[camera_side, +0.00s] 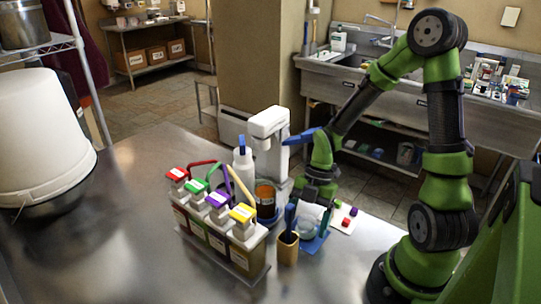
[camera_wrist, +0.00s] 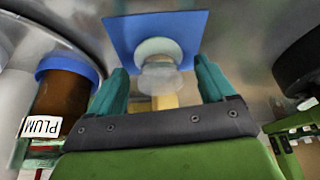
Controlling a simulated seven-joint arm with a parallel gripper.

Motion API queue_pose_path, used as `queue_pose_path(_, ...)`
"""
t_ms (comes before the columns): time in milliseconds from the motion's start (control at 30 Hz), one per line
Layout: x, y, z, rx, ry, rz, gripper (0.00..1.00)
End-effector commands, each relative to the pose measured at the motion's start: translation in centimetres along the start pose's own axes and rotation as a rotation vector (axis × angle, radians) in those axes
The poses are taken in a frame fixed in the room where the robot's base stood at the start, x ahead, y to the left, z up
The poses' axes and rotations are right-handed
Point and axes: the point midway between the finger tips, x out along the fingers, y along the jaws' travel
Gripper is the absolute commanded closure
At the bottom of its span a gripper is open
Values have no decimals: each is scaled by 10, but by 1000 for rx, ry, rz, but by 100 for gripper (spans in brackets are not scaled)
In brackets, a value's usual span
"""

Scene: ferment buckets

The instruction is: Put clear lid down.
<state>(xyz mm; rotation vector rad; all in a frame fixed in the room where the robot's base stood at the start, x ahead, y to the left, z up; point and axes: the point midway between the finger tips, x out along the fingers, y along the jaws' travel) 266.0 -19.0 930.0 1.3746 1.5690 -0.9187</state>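The clear lid (camera_wrist: 162,78) looks like a pale translucent piece with a round whitish disc, lying over the blue mat (camera_wrist: 125,30) in the wrist view. In the side view the pale lid (camera_side: 308,214) sits low at the blue mat (camera_side: 316,243), under my wrist. My gripper (camera_wrist: 157,68) points down, with its teal fingers apart on either side of the lid. Gaps show between each finger and the lid. I cannot tell whether the lid fully rests on the mat.
A brown jar with a blue rim (camera_wrist: 65,90), labelled PLUM, stands close left in the wrist view. A wooden cup (camera_side: 288,249) and a rack of colour-topped containers (camera_side: 222,238) stand nearby. A white card (camera_side: 344,219) holds small coloured blocks. Bare table lies left of the rack.

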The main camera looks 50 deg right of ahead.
Motion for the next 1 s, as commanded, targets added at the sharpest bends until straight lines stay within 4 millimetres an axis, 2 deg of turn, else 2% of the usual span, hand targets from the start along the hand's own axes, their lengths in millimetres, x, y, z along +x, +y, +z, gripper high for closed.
queue_pose_path(233, -2, 0, -1, 0, -1, 0, 17)
queue_pose_path(333, -12, 1, 0, 0, -3, 4, 17)
queue_pose_path(700, -88, 1, 0, 1, -5, 5, 17)
queue_pose_path(833, -108, 1, 0, 1, -3, 3, 17)
queue_pose_path(1000, -121, 0, -1, 8, -7, 1, 17)
